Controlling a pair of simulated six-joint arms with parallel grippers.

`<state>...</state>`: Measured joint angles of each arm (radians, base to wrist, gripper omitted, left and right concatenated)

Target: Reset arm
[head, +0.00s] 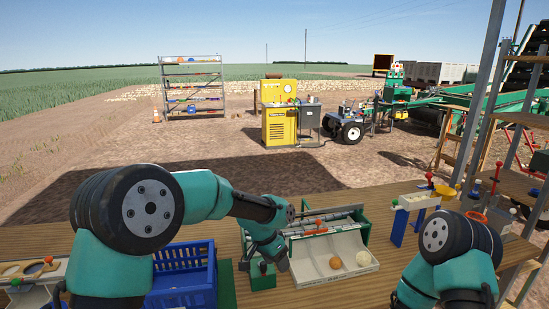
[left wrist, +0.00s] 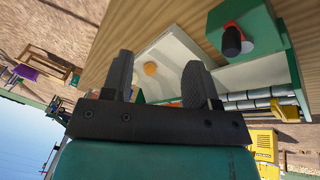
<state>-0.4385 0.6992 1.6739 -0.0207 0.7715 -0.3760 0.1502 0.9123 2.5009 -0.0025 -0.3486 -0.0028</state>
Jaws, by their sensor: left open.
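My left gripper (head: 282,264) hangs over the table at the left edge of the pale sloped tray (head: 312,273). In the left wrist view my left gripper (left wrist: 158,60) has its two dark fingers spread apart with nothing between them. An orange onion (head: 335,262) and a pale onion (head: 363,258) lie in the tray. The orange onion (left wrist: 150,69) shows beyond the finger gap in the wrist view. My right arm is bent at the lower right; its gripper is out of view.
A green box (head: 262,277) with a dark knob stands beside my left gripper. A roller unit (head: 320,222) stands behind the tray. A blue crate (head: 183,279) is at left. A blue-legged stand (head: 399,226) is at right. Bare wood shows in front of the tray.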

